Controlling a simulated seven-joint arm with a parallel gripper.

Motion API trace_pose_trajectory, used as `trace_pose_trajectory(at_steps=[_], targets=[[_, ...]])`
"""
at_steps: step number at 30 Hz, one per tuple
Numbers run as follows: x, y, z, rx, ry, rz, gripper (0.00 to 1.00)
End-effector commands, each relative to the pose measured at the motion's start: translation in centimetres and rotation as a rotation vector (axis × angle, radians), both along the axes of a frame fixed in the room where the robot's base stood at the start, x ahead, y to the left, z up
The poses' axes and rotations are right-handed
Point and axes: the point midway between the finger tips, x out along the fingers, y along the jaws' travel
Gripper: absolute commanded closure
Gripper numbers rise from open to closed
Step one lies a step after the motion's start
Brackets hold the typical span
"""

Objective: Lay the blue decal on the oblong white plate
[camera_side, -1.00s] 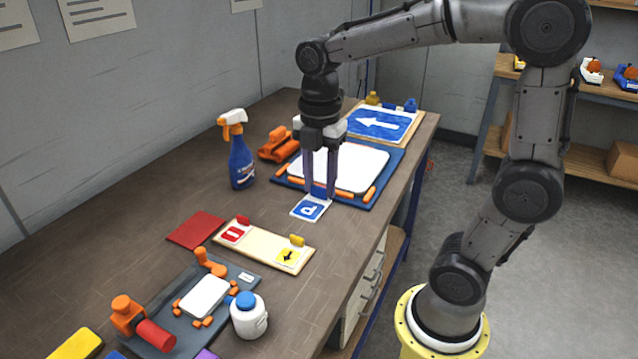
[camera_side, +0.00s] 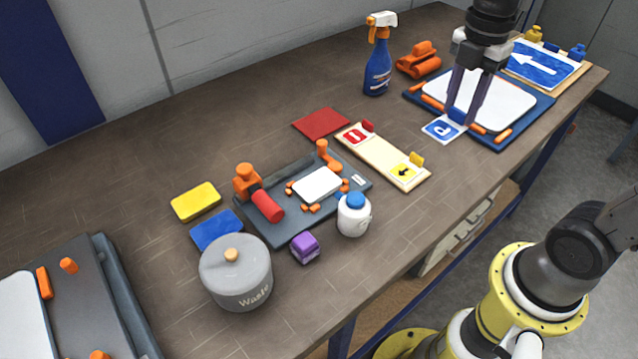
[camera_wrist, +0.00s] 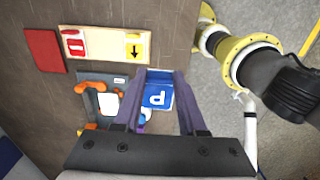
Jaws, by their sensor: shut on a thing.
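The blue decal (camera_side: 442,129), a blue square with a white P and white border, is at the tips of my gripper (camera_side: 460,115). My gripper is shut on it at a small blue tab; the decal also shows between the fingers in the wrist view (camera_wrist: 157,96). The decal is level, beside the front left of a blue board; I cannot tell its height. White plates: a large rounded one (camera_side: 497,98) on that board, a smaller oblong one (camera_side: 318,184) among orange stops on a grey fixture, and one cut off at lower left (camera_side: 20,318).
A cream strip (camera_side: 381,158) with red and yellow signs lies between the decal and the grey fixture (camera_side: 285,233). A white bottle (camera_side: 353,216), purple block (camera_side: 305,247) and waste pot (camera_side: 236,273) stand in front. A spray bottle (camera_side: 377,65) stands behind.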

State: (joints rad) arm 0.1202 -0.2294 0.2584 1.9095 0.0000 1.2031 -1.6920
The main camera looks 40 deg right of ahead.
Motion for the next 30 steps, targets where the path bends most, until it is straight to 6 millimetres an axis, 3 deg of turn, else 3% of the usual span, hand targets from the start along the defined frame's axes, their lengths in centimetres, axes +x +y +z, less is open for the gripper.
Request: trace_pose_trajectory(at_steps=[17, 23, 26, 30], targets=[[0.2, 0.0, 0.0, 0.0, 0.0, -0.034, 1.0], [4.8, 0.7, 0.6, 0.0, 0.004, -0.154, 1.0], [8.2, 2.8, -0.2, -0.001, 0.005, -0.17, 1.0], [12.2, 7.0, -2.2, -0.002, 0.006, -0.151, 1.0]])
